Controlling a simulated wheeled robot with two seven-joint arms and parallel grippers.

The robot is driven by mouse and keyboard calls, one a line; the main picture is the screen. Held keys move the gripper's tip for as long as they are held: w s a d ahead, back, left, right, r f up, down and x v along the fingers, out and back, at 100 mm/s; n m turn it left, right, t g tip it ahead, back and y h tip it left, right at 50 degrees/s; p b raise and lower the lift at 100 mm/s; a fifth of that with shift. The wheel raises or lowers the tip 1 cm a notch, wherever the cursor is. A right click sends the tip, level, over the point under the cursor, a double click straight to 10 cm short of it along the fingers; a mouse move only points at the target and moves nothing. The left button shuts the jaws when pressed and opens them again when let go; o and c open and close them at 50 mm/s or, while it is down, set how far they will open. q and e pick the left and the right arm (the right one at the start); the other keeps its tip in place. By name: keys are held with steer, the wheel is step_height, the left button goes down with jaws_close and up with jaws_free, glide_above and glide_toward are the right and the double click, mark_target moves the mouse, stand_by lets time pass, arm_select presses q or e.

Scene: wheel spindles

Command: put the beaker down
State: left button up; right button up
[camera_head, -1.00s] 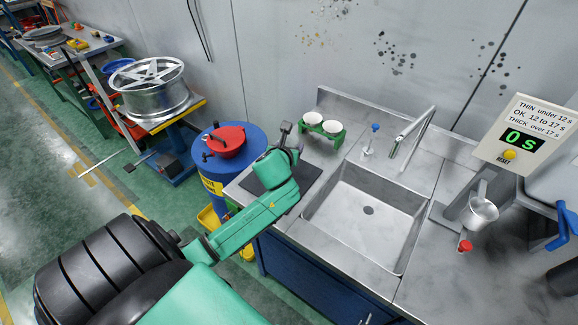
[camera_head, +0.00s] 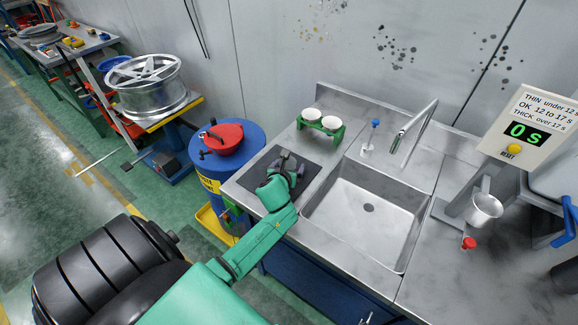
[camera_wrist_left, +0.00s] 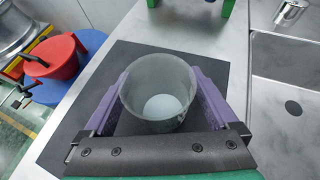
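The beaker (camera_wrist_left: 158,95), a translucent grey cup with a pale disc-like patch inside at the bottom, sits upright between the purple fingers of my left gripper in the left wrist view. The fingers meet its sides, one on each side. My left gripper (camera_head: 289,165) is low over the dark mat (camera_head: 313,174) on the steel counter, left of the sink. The mat also shows around the beaker in the left wrist view (camera_wrist_left: 65,135). Whether the beaker's base touches the mat is hidden. In the head view the gripper hides most of the beaker. My right gripper is out of view.
A green holder (camera_head: 321,126) with two white cups stands behind the mat. The sink (camera_head: 365,210) and tap (camera_head: 412,130) are to the right. A blue drum (camera_head: 235,160) with a red lid-like vessel (camera_head: 223,139) stands left of the counter. A timer (camera_head: 525,135) reads 0 s.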

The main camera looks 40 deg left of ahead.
arm_select(q)
steer(key=shift+r, duration=0.2)
steer(key=v, duration=1.2)
